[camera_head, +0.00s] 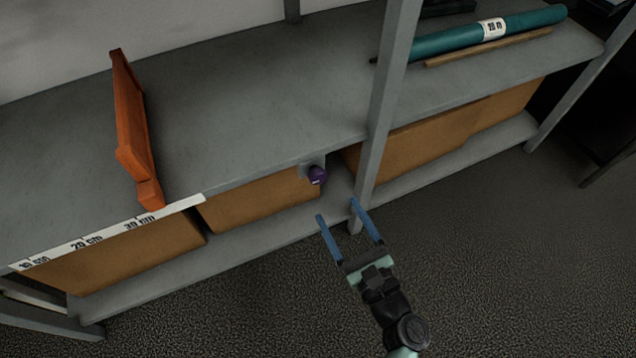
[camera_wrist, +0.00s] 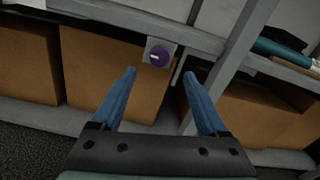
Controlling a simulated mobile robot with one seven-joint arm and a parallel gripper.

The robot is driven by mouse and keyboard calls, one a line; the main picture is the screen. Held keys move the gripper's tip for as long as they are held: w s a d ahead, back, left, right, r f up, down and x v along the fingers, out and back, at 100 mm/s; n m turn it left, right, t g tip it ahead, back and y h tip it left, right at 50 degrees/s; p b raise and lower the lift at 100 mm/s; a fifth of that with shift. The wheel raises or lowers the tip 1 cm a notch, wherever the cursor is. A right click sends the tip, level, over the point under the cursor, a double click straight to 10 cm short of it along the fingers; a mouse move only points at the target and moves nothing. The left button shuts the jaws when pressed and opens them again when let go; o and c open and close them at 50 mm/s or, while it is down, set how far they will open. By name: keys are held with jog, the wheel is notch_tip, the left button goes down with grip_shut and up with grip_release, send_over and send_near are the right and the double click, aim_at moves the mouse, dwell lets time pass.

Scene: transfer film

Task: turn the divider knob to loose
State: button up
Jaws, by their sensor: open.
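The divider knob is a round purple knob (camera_head: 317,175) on a small grey plate at the front edge of the shelf, left of an upright post. It has a small white mark, and no lettering can be read beside it. It also shows in the wrist view (camera_wrist: 160,57), above and between my fingers, with its white mark to the left. My gripper (camera_head: 337,210) is open and empty, with two blue fingers apart, in front of and a little below the knob. It shows in the wrist view (camera_wrist: 158,80) too, not touching the knob. An orange divider (camera_head: 130,120) stands upright on the shelf at left.
A grey upright post (camera_head: 385,110) stands close to the right of the knob. Cardboard boxes (camera_head: 262,198) sit on the lower shelf behind the gripper. A white measuring strip (camera_head: 105,234) runs along the shelf edge at left. A teal roll (camera_head: 450,42) lies at right. The floor in front is clear.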

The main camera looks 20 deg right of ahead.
aim_at(320, 180)
jog(key=w+b, duration=0.3)
jog(key=w, duration=0.6)
jog(key=shift+w+a, duration=0.15)
grip_shut()
